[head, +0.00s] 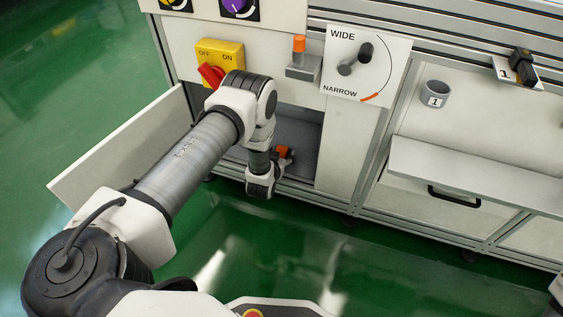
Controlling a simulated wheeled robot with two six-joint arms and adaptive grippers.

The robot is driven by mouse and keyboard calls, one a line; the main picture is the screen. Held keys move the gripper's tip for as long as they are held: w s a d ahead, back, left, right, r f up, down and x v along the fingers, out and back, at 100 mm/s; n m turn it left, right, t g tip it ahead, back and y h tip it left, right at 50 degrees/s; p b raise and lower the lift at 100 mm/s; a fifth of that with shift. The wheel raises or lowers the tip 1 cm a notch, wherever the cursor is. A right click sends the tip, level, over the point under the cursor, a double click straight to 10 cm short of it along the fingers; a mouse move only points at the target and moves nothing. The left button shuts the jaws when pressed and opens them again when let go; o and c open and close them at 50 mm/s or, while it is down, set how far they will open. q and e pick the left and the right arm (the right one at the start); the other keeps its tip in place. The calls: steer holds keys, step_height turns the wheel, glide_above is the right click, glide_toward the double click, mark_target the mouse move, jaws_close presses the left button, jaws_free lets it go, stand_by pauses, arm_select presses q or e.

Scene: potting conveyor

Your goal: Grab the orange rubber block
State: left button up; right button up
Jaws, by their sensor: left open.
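A small orange block (282,152) shows inside the open low compartment (303,132) under the machine panel, just beyond my left wrist. My left gripper (286,160) reaches into the compartment opening right at the block. It is small and partly hidden by my wrist; its jaws are open. I cannot tell whether the fingers touch the block or stand around it. My right gripper is out of view.
An open panel door (118,150) stands left of the compartment. Above are a red rotary switch (211,75), an orange-topped lever (299,44) and a WIDE/NARROW dial (356,60). A grey cup (436,93) stands right. Green floor in front is clear.

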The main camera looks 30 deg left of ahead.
arm_select(q)
steer(key=shift+r, duration=0.1)
steer(key=c, duration=1.3)
steer(key=shift+r, duration=0.1)
